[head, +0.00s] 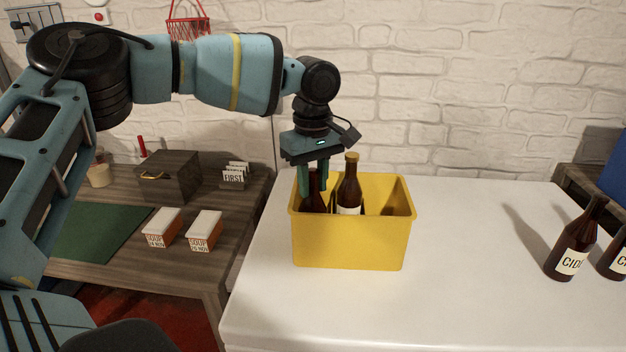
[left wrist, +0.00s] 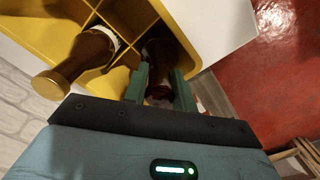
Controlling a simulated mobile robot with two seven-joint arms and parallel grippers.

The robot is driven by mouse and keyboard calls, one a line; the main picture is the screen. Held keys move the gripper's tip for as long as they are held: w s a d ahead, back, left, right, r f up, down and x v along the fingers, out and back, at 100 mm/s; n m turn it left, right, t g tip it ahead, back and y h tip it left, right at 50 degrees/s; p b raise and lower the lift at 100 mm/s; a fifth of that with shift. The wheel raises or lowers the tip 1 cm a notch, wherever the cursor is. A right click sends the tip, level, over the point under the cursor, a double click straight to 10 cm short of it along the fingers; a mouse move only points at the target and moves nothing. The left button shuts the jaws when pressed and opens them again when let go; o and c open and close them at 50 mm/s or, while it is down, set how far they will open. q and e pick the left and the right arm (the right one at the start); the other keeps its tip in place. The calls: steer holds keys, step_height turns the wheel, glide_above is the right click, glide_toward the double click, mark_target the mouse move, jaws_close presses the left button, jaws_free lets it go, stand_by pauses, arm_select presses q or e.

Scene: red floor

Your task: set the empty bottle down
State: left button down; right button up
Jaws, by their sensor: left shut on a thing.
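My left gripper (head: 313,190) points down into the left part of the yellow crate (head: 350,245), shut on a dark brown bottle (head: 314,200). That bottle stands about upright inside the crate, its lower part hidden by the front wall; I cannot tell whether it touches the bottom. In the left wrist view the fingers (left wrist: 160,88) are around the bottle's neck, and no gold cap shows on it. A second brown bottle (head: 349,185) with a gold cap and pale label stands in the crate just right of it; it also shows in the left wrist view (left wrist: 85,58). My right gripper is out of view.
The crate has yellow dividers (left wrist: 117,45) and stands on a white table (head: 480,310). Two brown cider bottles (head: 575,245) stand at the table's right. The table between is clear. A wooden desk (head: 225,205) with two soup boxes (head: 204,231) is at left; a brick wall is behind.

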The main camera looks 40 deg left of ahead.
arm_select(q)
steer(key=c, duration=1.1)
jaws_free()
steer(key=shift+f, duration=0.1)
steer(key=shift+c, duration=0.2)
step_height(320, 180, up, 12)
steer(key=shift+r, duration=0.1)
